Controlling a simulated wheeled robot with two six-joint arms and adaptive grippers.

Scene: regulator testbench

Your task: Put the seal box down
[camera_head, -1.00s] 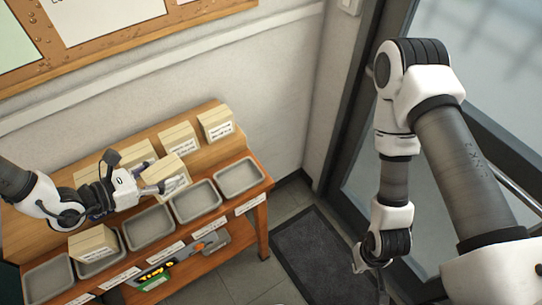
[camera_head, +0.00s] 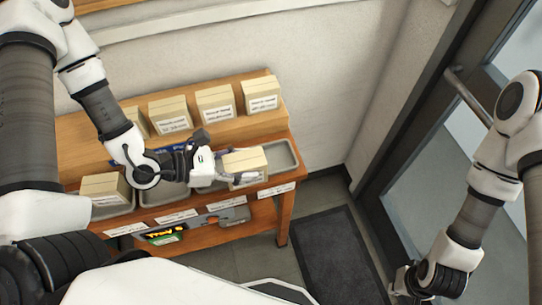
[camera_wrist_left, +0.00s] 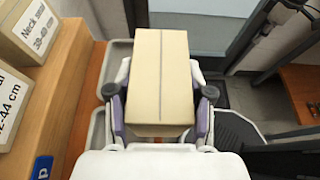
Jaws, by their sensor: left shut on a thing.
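My left gripper (camera_head: 226,172) is shut on a cream seal box (camera_head: 246,160). It holds the box at the row of grey trays, just left of the bare part of the right-end tray (camera_head: 284,156). I cannot tell whether the underside of the box touches a tray. My right gripper (camera_head: 408,288) is low at the right, away from the bench; its fingers are too small and cut off to read.
Several labelled boxes (camera_head: 215,102) stand on the upper wooden shelf (camera_head: 190,138). Another box (camera_head: 104,188) sits in a tray at the left. A lower shelf holds a dark tool with a yellow display (camera_head: 165,236). A dark mat (camera_head: 330,255) and glass door are at the right.

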